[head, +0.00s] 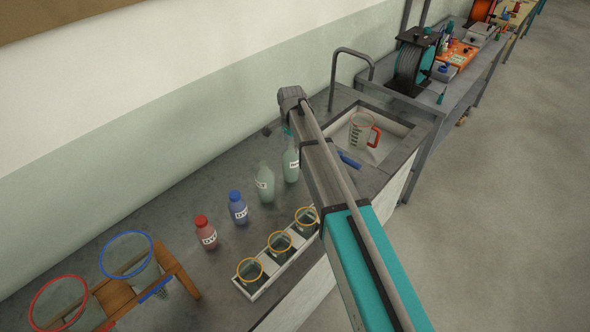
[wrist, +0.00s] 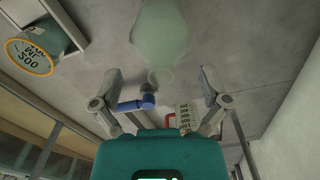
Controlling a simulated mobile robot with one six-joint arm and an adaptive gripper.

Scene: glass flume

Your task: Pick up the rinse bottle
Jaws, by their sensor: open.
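Two pale green translucent bottles with white labels stand on the bench in the head view, a front one (head: 265,184) and one with a teal top (head: 291,162) beside my arm. I cannot read their labels, so which is the rinse bottle is unclear. In the head view my arm hides most of the gripper.
Red-capped (head: 205,233) and blue-capped (head: 238,208) bottles stand left of the green ones. A white tray (head: 254,291) holds yellow-rimmed beakers in front. A red-handled jug (head: 361,131) stands in the sink, with a blue object (head: 348,160) near its edge. A wooden rack (head: 178,265) is front left.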

